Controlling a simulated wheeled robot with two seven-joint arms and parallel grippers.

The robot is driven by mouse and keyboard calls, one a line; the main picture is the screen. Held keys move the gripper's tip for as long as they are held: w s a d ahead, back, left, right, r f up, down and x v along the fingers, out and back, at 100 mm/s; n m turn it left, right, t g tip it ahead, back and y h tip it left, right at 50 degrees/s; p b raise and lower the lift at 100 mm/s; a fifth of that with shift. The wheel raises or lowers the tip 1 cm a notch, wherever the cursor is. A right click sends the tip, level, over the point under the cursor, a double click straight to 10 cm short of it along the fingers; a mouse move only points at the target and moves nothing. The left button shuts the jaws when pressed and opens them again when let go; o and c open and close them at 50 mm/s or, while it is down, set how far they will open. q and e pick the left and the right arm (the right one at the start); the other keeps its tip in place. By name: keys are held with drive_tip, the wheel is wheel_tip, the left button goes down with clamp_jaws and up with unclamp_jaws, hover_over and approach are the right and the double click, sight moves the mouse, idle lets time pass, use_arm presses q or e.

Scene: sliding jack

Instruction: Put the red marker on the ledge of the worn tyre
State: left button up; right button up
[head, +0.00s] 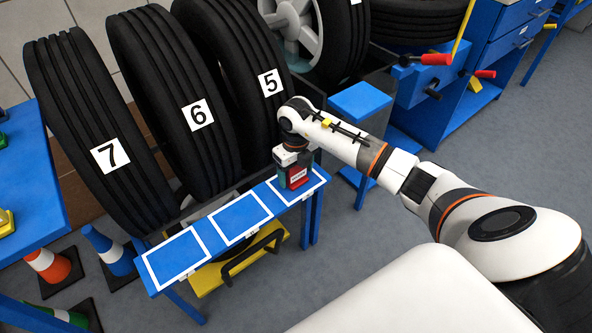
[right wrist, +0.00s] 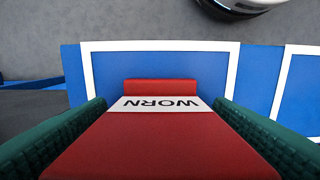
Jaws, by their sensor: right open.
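The red marker (head: 298,178), a block labelled WORN, is at the rightmost white-framed square of the blue ledge (head: 240,221), in front of tyre 5 (head: 235,70). My right gripper (head: 294,180) is over that square. In the right wrist view the red marker (right wrist: 160,145) lies between the two green-padded fingers, which are open on either side of it. It appears to rest inside the white frame (right wrist: 160,46); its underside is hidden. Tyre 6 (head: 170,90) and tyre 7 (head: 85,110) stand to the left. I cannot tell from the treads which tyre is worn. My left gripper is out of view.
The ledge's middle square (head: 240,218) and left square (head: 178,257) are empty. A blue stool (head: 360,101) stands right of my right gripper. Cones (head: 50,265) stand at the lower left. A yellow piece with a black handle (head: 240,262) is below the ledge.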

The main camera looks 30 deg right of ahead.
drive_tip(key=shift+r, duration=0.1)
use_arm(q)
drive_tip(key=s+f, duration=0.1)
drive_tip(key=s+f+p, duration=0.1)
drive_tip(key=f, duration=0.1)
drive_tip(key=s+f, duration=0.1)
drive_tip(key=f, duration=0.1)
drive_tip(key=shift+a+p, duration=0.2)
drive_tip(key=shift+p, duration=0.1)
use_arm(e)
wheel_tip(320, 180, up, 12)
drive_tip(key=shift+r, duration=0.1)
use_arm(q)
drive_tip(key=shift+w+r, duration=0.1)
